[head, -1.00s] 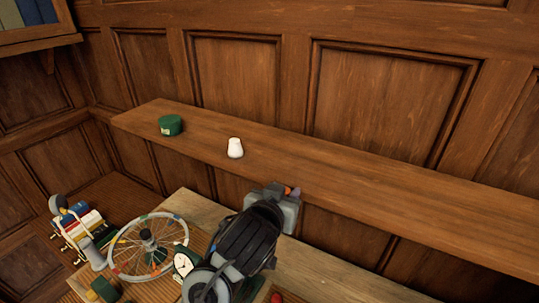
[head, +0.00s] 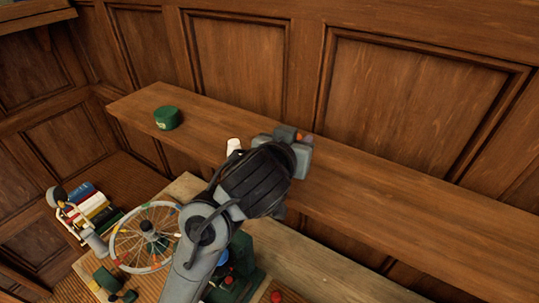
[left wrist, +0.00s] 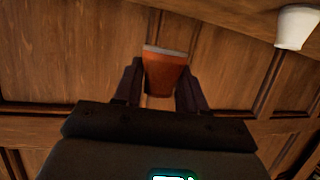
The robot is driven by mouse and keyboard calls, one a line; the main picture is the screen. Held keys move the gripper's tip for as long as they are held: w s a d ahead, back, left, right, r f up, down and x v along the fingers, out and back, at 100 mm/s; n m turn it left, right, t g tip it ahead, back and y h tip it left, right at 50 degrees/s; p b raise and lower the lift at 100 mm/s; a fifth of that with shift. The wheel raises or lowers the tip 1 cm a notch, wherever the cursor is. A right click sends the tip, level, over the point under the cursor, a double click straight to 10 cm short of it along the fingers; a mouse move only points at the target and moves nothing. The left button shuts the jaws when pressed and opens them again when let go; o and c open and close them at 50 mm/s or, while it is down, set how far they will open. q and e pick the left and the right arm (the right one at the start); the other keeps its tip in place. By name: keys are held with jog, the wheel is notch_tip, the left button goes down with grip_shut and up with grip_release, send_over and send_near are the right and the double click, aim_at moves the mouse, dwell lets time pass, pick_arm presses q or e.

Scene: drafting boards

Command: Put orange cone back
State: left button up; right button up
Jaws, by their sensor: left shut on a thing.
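An orange cone (left wrist: 166,74) with a grey end shows in the left wrist view, between the two dark fingers of my left gripper (left wrist: 160,84). The gripper is shut on it. In the head view my left gripper (head: 294,148) is over the long wooden shelf (head: 400,190), to the right of the white pot. Only a small orange bit of the cone (head: 299,136) shows there; the gripper hides the rest. I cannot tell whether the cone touches the shelf. My right gripper is not in view.
A white pot (head: 232,146) stands on the shelf, partly hidden by my arm; it also shows in the left wrist view (left wrist: 297,27). A green round box (head: 167,117) stands farther left. The shelf's right part is clear. A spoked wheel (head: 147,238) lies below.

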pick_arm(q)
jog(key=a, duration=0.1)
jog(key=w+a+f, duration=0.1)
jog(key=w+a+f+p, duration=0.1)
jog(key=a, duration=0.1)
jog(key=shift+f, duration=0.25)
jog(key=shift+w+a+f, duration=0.35)
jog(key=shift+a+f, duration=0.15)
jog(key=shift+f, duration=1.95)
jog(key=shift+f, duration=0.1)
jog(key=o, duration=1.1)
